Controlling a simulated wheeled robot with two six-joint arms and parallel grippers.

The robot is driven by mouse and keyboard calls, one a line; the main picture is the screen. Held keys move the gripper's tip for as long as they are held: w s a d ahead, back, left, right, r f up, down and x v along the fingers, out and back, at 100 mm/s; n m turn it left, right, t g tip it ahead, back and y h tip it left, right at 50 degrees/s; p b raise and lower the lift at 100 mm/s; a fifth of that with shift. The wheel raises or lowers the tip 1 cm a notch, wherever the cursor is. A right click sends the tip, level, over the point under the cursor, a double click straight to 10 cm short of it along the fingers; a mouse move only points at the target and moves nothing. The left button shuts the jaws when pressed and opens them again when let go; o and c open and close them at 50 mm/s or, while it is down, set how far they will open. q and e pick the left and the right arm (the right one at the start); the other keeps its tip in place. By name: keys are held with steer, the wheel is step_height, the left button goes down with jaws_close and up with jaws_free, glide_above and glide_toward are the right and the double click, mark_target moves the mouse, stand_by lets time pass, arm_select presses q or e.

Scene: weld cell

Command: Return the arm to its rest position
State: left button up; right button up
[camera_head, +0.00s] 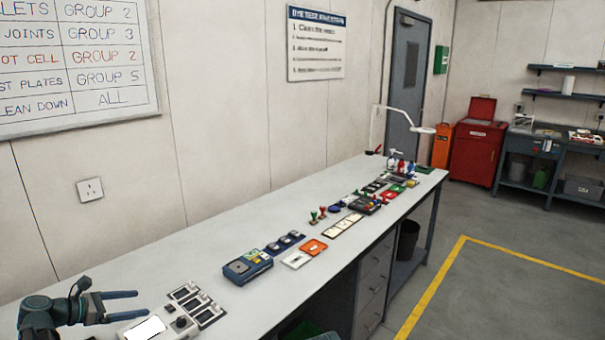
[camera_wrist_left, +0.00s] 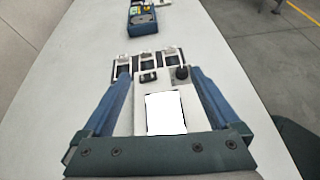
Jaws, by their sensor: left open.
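My left gripper (camera_head: 122,306) is at the lower left of the head view, above the near end of the long bench. Its two blue fingers are apart with nothing between their tips that they grip. In the left wrist view the open fingers (camera_wrist_left: 160,82) frame a white device with a bright white panel (camera_wrist_left: 166,112) and a dark knob, which lies on the bench below. The same device (camera_head: 146,327) shows partly cut off at the bottom edge of the head view. My right gripper is in neither view.
The bench (camera_head: 150,258) carries several small light-and-dark units (camera_head: 196,304), a blue boxed instrument (camera_head: 247,266), orange and white plates (camera_head: 313,246), and stamps farther along. A lamp (camera_head: 420,129) stands at the far end. The wall side of the bench is clear.

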arm_select(q)
steer(key=s+d+f+m+g+y, duration=0.1)
steer(key=s+d+f+m+g, duration=0.2)
steer(key=d, duration=0.6)
steer(key=d+f+m+g, duration=0.25)
steer(key=d+m, duration=0.35)
steer(key=d, duration=0.3)
steer(key=s+d+f+m+g+y, duration=0.15)
steer(key=d+f+m, duration=0.25)
steer(key=d, duration=0.4)
steer(key=s+d+f+m+g+y+b, duration=0.1)
steer(key=s+d+f+m+y, duration=0.1)
steer(key=s+d+m+y, duration=0.2)
steer(key=s+d+f+m+g+y, duration=0.1)
steer(key=s+d+f+m+y, duration=0.1)
steer(key=s+d+m, duration=0.8)
steer(key=s+m+y, duration=0.1)
steer(key=s+m, duration=0.1)
steer(key=m, duration=0.1)
steer(key=shift+d+f+m+g+y+b, duration=0.2)
steer(key=shift+f+m+g+y+b, duration=0.1)
steer(key=shift+f+g+y+b, duration=0.1)
